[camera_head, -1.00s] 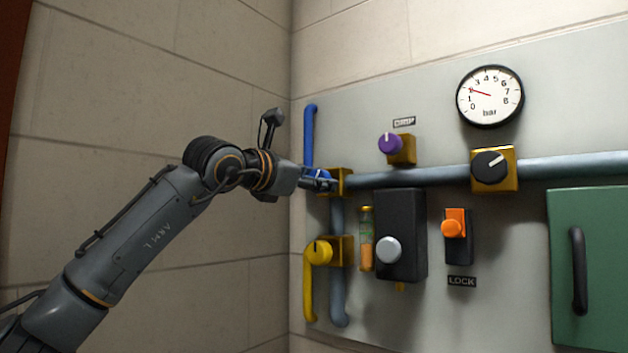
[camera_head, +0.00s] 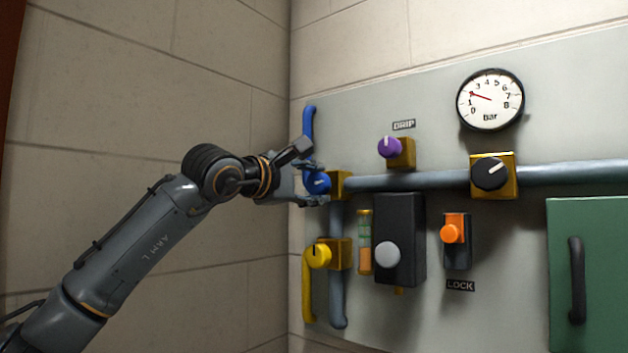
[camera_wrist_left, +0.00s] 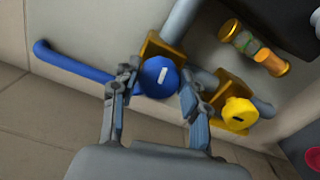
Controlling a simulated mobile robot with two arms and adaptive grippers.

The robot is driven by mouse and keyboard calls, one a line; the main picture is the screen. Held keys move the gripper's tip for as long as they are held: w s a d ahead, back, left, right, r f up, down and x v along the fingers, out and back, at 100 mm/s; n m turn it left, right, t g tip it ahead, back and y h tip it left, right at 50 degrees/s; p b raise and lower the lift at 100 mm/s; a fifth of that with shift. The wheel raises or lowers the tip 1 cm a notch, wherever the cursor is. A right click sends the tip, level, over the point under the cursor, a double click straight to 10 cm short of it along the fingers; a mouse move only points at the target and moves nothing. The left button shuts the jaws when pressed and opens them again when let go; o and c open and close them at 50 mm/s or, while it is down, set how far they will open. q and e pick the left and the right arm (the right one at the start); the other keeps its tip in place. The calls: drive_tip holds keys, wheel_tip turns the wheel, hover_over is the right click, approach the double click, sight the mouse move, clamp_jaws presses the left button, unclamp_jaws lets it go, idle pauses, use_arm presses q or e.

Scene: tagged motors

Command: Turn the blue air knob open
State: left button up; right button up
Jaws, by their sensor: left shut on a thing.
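In the head view only a bit of the mark shows beside the fingers. My right gripper is not in view.
A yellow knob (camera_head: 317,256) on its own brass block sits just below. A purple knob (camera_head: 388,147), a black knob (camera_head: 491,174), an orange lock switch (camera_head: 452,234) and a grey button (camera_head: 387,255) are further right.

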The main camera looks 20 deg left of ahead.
use_arm(q)
drive_tip(key=shift+f+m, duration=0.1)
drive_tip(key=shift+m, duration=0.9)
drive_tip(key=o, duration=1.1)
drive_tip(key=v, duration=0.7)
drive_tip(key=shift+s, duration=0.25)
